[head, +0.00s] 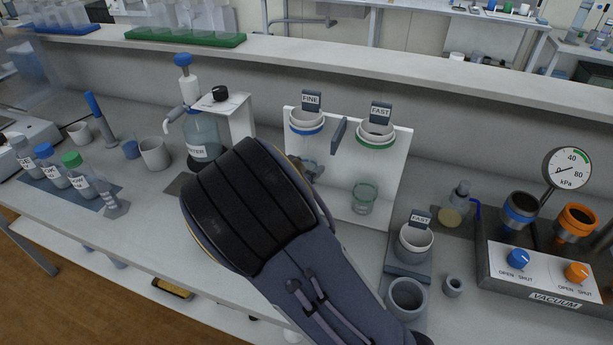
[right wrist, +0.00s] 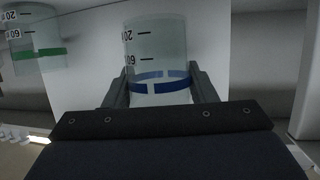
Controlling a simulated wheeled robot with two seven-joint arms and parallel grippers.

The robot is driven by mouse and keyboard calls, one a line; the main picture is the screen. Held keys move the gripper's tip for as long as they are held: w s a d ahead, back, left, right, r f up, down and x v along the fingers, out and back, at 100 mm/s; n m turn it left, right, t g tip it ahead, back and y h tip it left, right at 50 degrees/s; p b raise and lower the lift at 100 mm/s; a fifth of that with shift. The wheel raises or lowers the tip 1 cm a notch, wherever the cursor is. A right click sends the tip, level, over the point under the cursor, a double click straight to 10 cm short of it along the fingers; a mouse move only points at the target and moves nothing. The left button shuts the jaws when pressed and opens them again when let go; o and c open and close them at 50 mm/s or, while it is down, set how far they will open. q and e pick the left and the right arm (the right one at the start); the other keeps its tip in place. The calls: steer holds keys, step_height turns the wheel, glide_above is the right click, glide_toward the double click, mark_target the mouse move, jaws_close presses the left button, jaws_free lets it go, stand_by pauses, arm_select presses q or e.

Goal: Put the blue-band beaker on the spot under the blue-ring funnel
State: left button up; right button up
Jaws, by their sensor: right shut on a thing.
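The blue-band beaker (right wrist: 155,50) is clear, with printed marks and a blue band. It sits between the fingers of my right gripper (right wrist: 160,88), which is shut on it at the band. In the head view only a small part of the beaker (head: 309,166) shows past my right arm. The blue-ring funnel (head: 306,123), labelled FINE, hangs on the white stand just above it. My arm hides the spot below, so I cannot tell whether the beaker touches the base. My left gripper is not in view.
A green-band beaker (head: 364,199) stands to the right, under the green-ring funnel (head: 376,134) labelled FAST. The water bottle (head: 201,138) is to the left. Another FAST funnel (head: 416,241), a grey cup (head: 406,297) and the vacuum box (head: 545,280) are on the right.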

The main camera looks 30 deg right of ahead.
steer(key=shift+w+d+f, duration=0.1)
steer(key=shift+d+f, duration=0.05)
steer(key=shift+f, duration=0.75)
steer(key=shift+w+d+f, duration=0.1)
steer(key=shift+f, duration=0.8)
steer(key=shift+f+b, duration=0.15)
steer(key=shift+b, duration=0.15)
steer(key=o, duration=1.1)
steer(key=shift+s+a+r, duration=0.1)
steer(key=shift+a+r, duration=0.15)
steer(key=v, duration=1.1)
steer(key=shift+s+a, duration=0.2)
steer(key=shift+s, duration=0.05)
